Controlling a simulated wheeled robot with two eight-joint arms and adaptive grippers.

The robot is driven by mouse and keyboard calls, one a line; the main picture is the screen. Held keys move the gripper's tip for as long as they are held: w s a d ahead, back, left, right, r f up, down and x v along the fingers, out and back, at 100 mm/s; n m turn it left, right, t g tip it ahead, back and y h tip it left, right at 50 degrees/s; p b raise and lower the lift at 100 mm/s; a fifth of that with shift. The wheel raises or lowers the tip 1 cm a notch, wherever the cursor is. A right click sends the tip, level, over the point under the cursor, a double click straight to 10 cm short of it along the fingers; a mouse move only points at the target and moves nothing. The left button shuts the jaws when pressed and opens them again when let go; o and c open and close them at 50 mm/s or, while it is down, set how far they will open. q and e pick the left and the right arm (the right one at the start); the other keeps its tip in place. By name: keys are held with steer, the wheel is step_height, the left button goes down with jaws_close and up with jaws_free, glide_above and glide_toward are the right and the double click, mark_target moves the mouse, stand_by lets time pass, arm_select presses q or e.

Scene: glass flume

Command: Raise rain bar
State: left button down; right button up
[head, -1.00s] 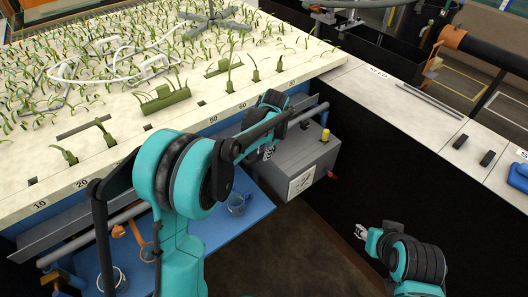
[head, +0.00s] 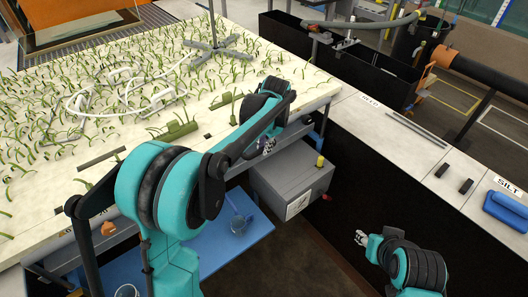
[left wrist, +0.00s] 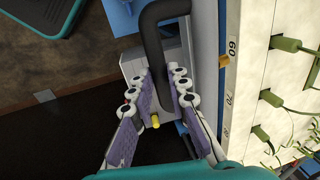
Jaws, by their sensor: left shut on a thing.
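A long grey bar (head: 316,100) runs along the front edge of the sand bed, close under its top; I take it for the rain bar. My left arm hides its middle. My left gripper (head: 264,146) is at the bar's right part, in front of the bed. In the left wrist view, the left gripper's purple-padded fingers (left wrist: 160,100) are shut on a dark bent handle (left wrist: 152,42), which passes between them. My right gripper (head: 361,238) is low at the right, over the dark floor, away from the bar; its fingers are too small to judge.
The sand bed (head: 150,105) carries green plants, white tubing and a grey stand. A grey box (head: 290,182) with a yellow knob sits below the bar. A blue shelf (head: 215,258) holds a cup. A ledge at right carries dark blocks and a blue case (head: 508,211).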

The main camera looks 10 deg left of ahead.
arm_select(q)
step_height(320, 180, up, 10)
steer(key=p, duration=0.5)
arm_select(e)
step_height(320, 180, up, 7)
steer(key=shift+f, duration=0.2)
arm_select(q)
steer(key=c, duration=1.4)
jaws_free()
steer(key=shift+c, duration=0.2)
step_height(320, 180, up, 12)
steer(key=s+d, duration=0.1)
steer(key=d, duration=0.1)
steer(key=shift+s, duration=0.2)
steer(key=shift+a+f, duration=0.1)
steer(key=shift+f, duration=0.05)
steer(key=s+a+f+n+t+h+b, duration=0.1)
steer(key=s+a+f+n+t+b, duration=0.2)
steer(key=s+f+b, duration=0.8)
steer(key=s+f+n+t, duration=0.2)
steer(key=s+f+n, duration=0.2)
steer(key=s+f, duration=0.9)
steer(key=shift+s+f+n+t+h+b, duration=0.3)
steer(key=shift+f+t+h, duration=0.1)
steer(key=shift+f, duration=0.25)
arm_select(e)
step_height(320, 180, down, 12)
